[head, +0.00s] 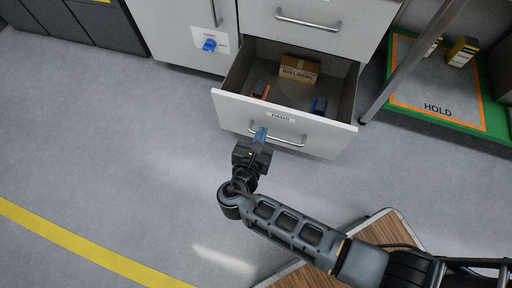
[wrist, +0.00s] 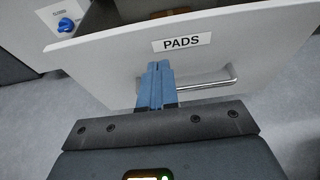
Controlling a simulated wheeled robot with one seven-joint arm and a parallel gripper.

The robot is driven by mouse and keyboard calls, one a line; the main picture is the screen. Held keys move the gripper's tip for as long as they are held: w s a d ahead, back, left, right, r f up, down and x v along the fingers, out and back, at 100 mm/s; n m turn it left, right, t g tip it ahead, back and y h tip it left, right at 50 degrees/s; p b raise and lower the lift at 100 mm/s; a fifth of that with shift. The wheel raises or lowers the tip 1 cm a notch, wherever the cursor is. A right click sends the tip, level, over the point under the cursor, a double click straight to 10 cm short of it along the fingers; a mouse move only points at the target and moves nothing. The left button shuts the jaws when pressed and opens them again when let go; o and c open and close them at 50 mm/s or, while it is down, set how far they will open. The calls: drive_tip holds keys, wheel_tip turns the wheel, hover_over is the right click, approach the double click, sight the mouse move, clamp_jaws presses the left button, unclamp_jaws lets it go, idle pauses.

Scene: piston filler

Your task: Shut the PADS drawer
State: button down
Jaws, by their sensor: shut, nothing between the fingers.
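The PADS drawer (head: 283,122) stands pulled out from the white cabinet, its inside open to view. The front carries a PADS label (wrist: 182,43) and a metal bar handle (wrist: 205,86). My gripper (head: 261,134) is at the drawer front near the left part of the handle. In the wrist view its blue fingers (wrist: 157,84) are together and empty, over the front below the label. I cannot tell whether they touch it.
A closed drawer with a handle (head: 308,20) is above. A blue knob (head: 209,45) sits on the cabinet door to the left. A metal post (head: 412,62) and a HOLD mat (head: 437,95) are to the right. The floor (head: 110,150) at left is clear.

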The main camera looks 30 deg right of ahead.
sight(270, 112)
drive_tip(key=b+x, duration=0.1)
drive_tip(key=x, duration=0.3)
drive_tip(key=shift+w+d+r, duration=0.15)
drive_tip(key=shift+w+d+r+b, duration=0.1)
drive_tip(key=shift+w+d+b, duration=0.35)
drive_tip(key=shift+w+d, duration=0.1)
